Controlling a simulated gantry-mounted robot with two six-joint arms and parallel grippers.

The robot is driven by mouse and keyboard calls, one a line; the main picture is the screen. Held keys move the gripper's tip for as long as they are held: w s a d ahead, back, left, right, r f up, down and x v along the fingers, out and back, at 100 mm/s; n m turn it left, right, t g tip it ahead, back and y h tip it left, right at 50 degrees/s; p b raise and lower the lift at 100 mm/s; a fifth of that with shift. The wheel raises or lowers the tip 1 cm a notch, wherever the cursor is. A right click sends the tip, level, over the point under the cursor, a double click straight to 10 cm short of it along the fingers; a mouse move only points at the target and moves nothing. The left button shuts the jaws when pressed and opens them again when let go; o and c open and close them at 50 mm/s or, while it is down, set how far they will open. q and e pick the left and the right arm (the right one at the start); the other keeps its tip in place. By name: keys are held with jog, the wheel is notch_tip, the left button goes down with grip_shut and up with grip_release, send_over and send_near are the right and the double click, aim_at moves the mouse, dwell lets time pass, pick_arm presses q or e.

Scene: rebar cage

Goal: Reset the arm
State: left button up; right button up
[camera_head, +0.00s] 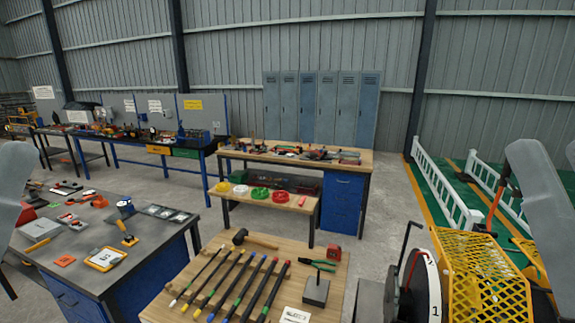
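Part of my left arm, a smooth grey link (10,203), shows at the left edge. Part of my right arm, a larger grey link (543,190), shows at the right edge and slants down out of the picture. Both grippers are outside the view, so their fingers and anything in them are hidden.
A dark workbench (75,268) with tools stands left. A yellow mesh guard (480,275) stands right. Bare floor separates the benches.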

pick_arm(q)
notch_tip(320, 180, up, 20)
jog(key=p, duration=1.6)
jog(key=shift+r, duration=0.2)
pick_arm(e)
notch_tip(320, 180, up, 20)
jog(key=shift+r, duration=0.2)
